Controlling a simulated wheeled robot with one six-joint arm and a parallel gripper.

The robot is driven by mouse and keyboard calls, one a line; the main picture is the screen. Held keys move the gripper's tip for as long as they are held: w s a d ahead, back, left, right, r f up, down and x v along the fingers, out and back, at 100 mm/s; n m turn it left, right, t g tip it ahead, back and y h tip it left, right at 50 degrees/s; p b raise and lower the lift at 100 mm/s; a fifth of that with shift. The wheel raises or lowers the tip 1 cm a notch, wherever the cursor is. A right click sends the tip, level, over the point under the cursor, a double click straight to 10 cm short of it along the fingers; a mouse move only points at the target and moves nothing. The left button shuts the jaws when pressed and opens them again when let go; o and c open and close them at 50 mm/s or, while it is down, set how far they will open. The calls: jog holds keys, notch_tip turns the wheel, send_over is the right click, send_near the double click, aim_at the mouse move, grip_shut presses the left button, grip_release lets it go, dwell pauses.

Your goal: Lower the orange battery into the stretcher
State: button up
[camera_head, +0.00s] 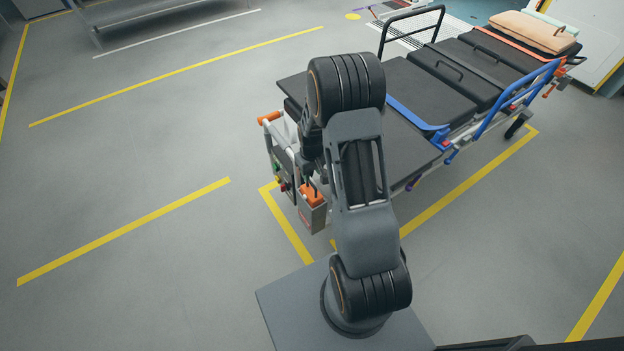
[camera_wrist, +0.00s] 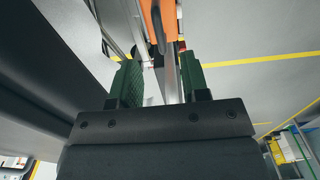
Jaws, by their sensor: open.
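The stretcher (camera_head: 405,92) has a dark padded top and stands across the middle and right of the head view. The orange battery (camera_head: 312,194) shows at its near end, at the top of a grey holder (camera_head: 314,216), and looks seated there; how deep it sits cannot be told. My gripper (camera_head: 311,180) is just above the battery, partly hidden behind my arm. In the wrist view my gripper (camera_wrist: 160,70) is open, its green fingers apart. A grey bar and an orange part show between and beyond them; I cannot tell whether that orange is the battery.
Orange-tipped grey handles (camera_head: 270,117) stand left of my gripper at the stretcher's end. A blue side rail (camera_head: 510,100) runs along its right side. A tan pillow (camera_head: 522,30) lies at the far end. The floor (camera_head: 130,170) to the left is clear, with yellow lines.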

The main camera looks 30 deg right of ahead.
notch_tip(320, 180, up, 6)
jog(key=shift+r, duration=0.2)
dwell(0.6)
jog(key=s+a+r+t+p, duration=0.1)
jog(key=s+a+r+p, duration=0.2)
jog(key=r, duration=0.6)
jog(key=s+a+r+t+p, duration=0.1)
jog(key=s+a+r+p, duration=0.2)
jog(key=s+r, duration=0.4)
jog(key=s+a+r+m+t+p, duration=0.1)
jog(key=s+a+r+p, duration=0.2)
jog(key=s+r, duration=0.3)
notch_tip(320, 180, up, 6)
jog(key=shift+a+f+t, duration=0.1)
jog(key=shift+a+t, duration=0.2)
jog(key=shift+a, duration=0.05)
jog(key=shift+c, duration=0.3)
